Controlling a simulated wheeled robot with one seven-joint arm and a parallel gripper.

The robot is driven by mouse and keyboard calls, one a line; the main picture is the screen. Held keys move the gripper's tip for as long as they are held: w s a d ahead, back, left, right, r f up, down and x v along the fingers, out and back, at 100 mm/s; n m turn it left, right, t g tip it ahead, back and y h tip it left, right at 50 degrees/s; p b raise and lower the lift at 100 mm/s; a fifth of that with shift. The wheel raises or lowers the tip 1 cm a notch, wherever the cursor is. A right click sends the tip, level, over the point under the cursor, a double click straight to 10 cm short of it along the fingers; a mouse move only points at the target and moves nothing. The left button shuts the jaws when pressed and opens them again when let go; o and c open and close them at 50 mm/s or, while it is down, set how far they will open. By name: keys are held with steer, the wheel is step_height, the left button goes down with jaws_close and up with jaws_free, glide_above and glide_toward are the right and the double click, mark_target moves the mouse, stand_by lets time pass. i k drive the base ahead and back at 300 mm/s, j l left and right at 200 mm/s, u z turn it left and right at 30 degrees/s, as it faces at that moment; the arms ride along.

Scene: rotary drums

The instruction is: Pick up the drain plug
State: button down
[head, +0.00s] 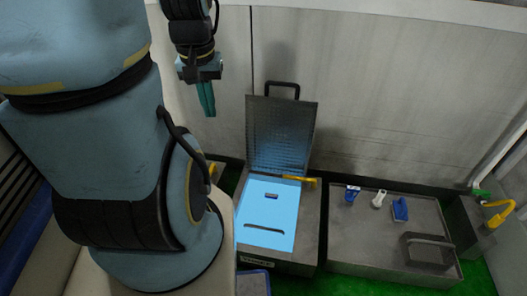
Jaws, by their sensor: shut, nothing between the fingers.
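My gripper (208,112) hangs at the upper left of the head view, with its teal fingers together and pointing down. It is empty and well apart from the objects below. Three small items lie on the grey box at the right: a blue and white piece (352,193), a white piece (378,199) and a blue piece (400,209). They are too small for me to tell which one is the drain plug.
A grey box (308,215) has its lid (281,140) raised and a bright blue panel (266,212) inside. The flat-topped box (350,235) beside it carries a black handle (430,241). A yellow handle (499,213) is at the far right. A grey wall (400,90) stands behind.

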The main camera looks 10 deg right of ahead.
mark_target(268, 195)
steer(key=k+j+u, duration=0.1)
steer(key=k+u, duration=0.2)
steer(key=k, duration=0.35)
steer(key=l+u, duration=0.15)
steer(key=u, duration=0.25)
steer(key=l+u, duration=0.15)
steer(key=u, duration=0.25)
steer(key=l+u, duration=0.1)
steer(key=u, duration=0.3)
steer(key=k+l+u, duration=0.1)
steer(key=u, duration=0.3)
steer(key=k+l, duration=0.3)
steer(key=l, duration=0.15)
steer(key=k+l, duration=0.35)
steer(key=i+l+u, duration=0.05)
steer(key=l, duration=0.05)
